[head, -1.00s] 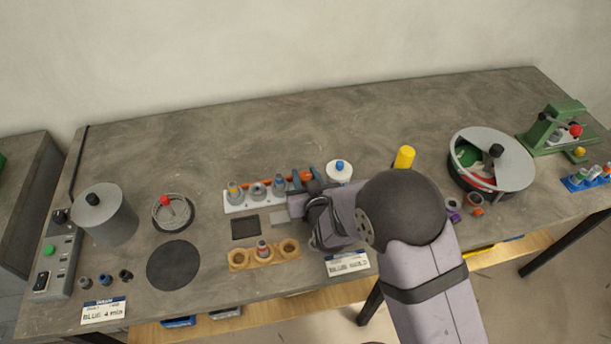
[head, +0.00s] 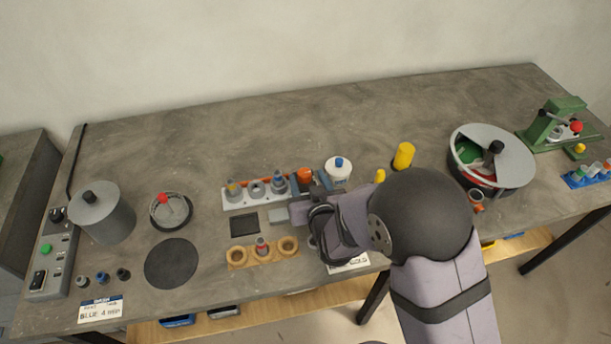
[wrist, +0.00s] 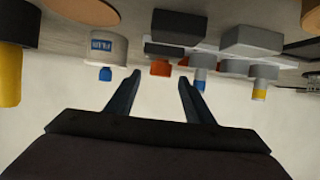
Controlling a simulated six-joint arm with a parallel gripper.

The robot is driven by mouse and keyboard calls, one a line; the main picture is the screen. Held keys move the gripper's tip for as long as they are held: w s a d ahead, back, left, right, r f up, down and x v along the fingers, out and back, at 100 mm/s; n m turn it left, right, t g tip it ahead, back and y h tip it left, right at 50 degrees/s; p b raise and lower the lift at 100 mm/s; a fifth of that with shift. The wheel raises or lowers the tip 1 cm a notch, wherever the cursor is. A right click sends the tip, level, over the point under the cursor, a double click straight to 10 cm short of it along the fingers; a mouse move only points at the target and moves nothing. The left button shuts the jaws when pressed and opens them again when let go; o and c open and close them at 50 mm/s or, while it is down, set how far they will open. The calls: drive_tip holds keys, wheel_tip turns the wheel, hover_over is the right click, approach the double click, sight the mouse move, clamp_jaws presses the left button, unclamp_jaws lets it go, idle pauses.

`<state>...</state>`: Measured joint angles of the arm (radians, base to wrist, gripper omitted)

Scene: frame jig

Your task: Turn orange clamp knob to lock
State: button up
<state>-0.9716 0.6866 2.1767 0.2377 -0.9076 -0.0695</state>
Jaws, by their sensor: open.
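The orange clamp knob (head: 304,174) stands at the right end of the grey fixture strip, partly hidden behind my gripper in the head view. In the wrist view an orange part (wrist: 160,68) shows between and beyond my fingertips, under a dark block. My gripper (head: 309,183) is open, with its two dark fingers apart. The wrist view shows the gap between the fingertips (wrist: 160,77) empty. I cannot tell whether either finger touches the knob.
A white cup with a blue top (head: 338,168) stands close to the right of the gripper. The grey strip (head: 243,200) holds several fittings on the left. A wooden block (head: 238,259) lies in front. A yellow cylinder (head: 403,156) stands farther right. The back of the bench is clear.

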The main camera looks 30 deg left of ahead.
drive_tip(key=shift+v, duration=1.55)
drive_tip(key=w+d+r+m+t+h+p, duration=0.1)
drive_tip(key=w+d+r+m+p, duration=0.1)
drive_tip(key=w+d+r+m, duration=0.25)
drive_tip(key=w+d+r+m+h+p, duration=0.2)
drive_tip(key=w+d+r, duration=0.25)
drive_tip(key=d, duration=0.35)
drive_tip(key=w+d+m+h, duration=0.2)
drive_tip(key=d, duration=0.9)
drive_tip(key=s+d+f+g+h, duration=0.4)
drive_tip(key=s+d+f+g, duration=0.15)
drive_tip(key=s+d, duration=0.55)
drive_tip(key=s+d+g, duration=0.5)
drive_tip(key=s+d, duration=0.2)
drive_tip(key=s, duration=0.4)
drive_tip(key=shift+s+b, duration=0.2)
drive_tip(key=shift+b, duration=0.15)
